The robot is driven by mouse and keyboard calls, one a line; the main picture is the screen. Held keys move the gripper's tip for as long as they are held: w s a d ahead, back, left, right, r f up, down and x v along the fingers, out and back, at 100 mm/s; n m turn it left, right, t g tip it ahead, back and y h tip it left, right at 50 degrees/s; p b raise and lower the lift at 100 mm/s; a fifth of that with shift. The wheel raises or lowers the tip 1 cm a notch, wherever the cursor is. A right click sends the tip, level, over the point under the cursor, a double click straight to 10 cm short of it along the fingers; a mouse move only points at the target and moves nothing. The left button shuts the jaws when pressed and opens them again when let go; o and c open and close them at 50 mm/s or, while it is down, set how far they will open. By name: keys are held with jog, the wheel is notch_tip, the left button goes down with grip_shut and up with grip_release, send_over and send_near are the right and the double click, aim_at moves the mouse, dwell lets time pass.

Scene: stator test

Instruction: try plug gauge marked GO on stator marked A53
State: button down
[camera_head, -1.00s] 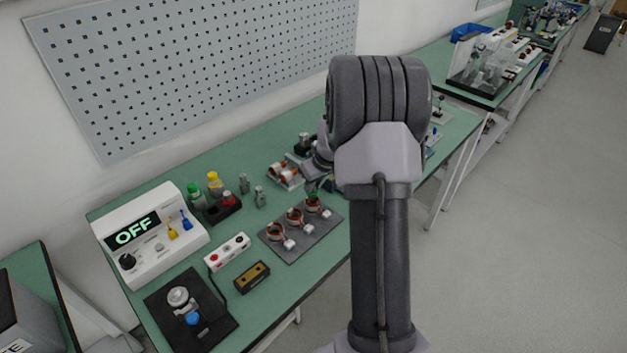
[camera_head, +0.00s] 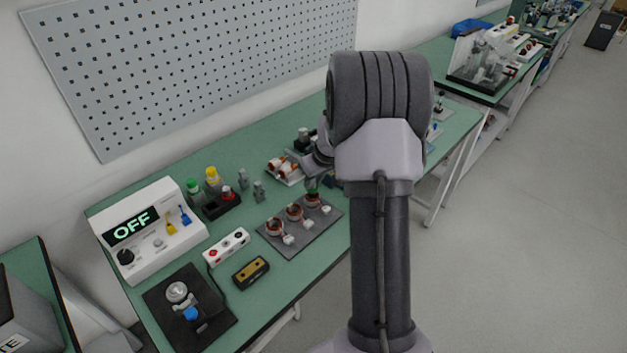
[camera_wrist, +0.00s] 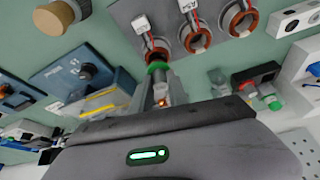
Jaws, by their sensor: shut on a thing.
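My gripper (camera_wrist: 158,85) points down over the grey plate and is shut on a plug gauge with a green band (camera_wrist: 157,67). The green band also shows in the head view (camera_head: 313,190). The gauge is at the end stator (camera_wrist: 153,46), a copper-coloured ring with a white tag; this stator is the far one in the head view (camera_head: 313,201). Whether the gauge's tip is inside the bore or just above it is hidden. A middle stator (camera_wrist: 196,39) and another end stator (camera_wrist: 240,20) stand on the same plate. The A53 and GO markings are not legible.
A white tester (camera_head: 150,245) reading OFF stands at the left. Small grey pieces (camera_head: 259,191) stand behind the plate (camera_head: 305,242). Blue-based devices (camera_wrist: 75,70) lie close to my gripper.

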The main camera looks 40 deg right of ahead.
jog(key=shift+f+b, duration=1.4)
jog(key=shift+b, duration=0.9)
dwell(3.7)
jog(key=shift+r, duration=0.1)
dwell(1.0)
jog(key=shift+r+p, duration=0.4)
jog(key=shift+r, duration=0.25)
jog(key=shift+r+p, duration=0.4)
jog(key=shift+r, duration=0.3)
